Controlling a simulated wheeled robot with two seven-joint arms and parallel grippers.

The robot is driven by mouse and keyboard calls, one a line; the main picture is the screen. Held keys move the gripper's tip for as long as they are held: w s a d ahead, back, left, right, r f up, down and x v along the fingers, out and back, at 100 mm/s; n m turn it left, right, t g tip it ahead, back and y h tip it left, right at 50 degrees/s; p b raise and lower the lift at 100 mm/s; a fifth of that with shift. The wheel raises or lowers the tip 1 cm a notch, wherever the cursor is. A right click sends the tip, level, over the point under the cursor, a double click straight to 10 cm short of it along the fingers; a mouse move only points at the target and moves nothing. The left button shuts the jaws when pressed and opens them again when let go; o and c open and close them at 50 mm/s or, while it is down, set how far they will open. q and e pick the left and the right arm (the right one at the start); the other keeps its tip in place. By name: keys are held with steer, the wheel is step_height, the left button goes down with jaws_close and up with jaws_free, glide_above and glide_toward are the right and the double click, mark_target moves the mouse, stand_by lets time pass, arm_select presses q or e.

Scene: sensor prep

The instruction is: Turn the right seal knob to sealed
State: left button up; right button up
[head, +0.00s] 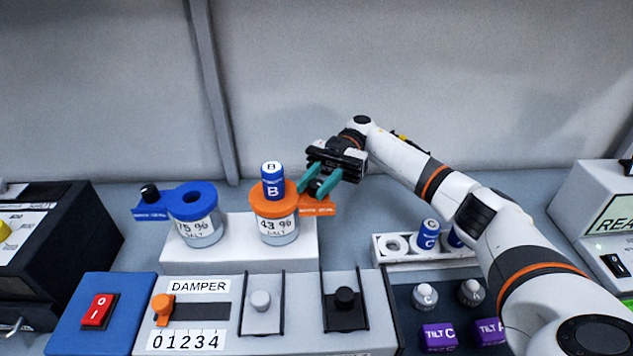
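An orange-lidded jar (276,226) labelled 43 % stands on the white block, with a blue bottle B (272,180) upright in its lid. An orange tab (318,209) sticks out to the right of this lid. The right seal knob is on this tab, mostly hidden by my gripper; its setting cannot be read. My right gripper (316,188) is over the tab, its teal fingers apart on either side of the dark knob. I cannot tell whether they press on it. My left gripper is not in view.
A blue-lidded jar (202,230) labelled 75 % with a black knob (149,193) stands to the left. In front is a damper panel (198,286) with sliders. A white rack (392,260) with blue bottles stands right, under my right arm.

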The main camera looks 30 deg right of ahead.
mark_target(316, 183)
steer(key=o, duration=0.3)
steer(key=shift+r, duration=0.15)
step_height(316, 183, up, 10)
steer(key=shift+f+b, duration=0.15)
steer(key=shift+b, duration=0.3)
steer(key=shift+s+f, duration=0.1)
stand_by(0.3)
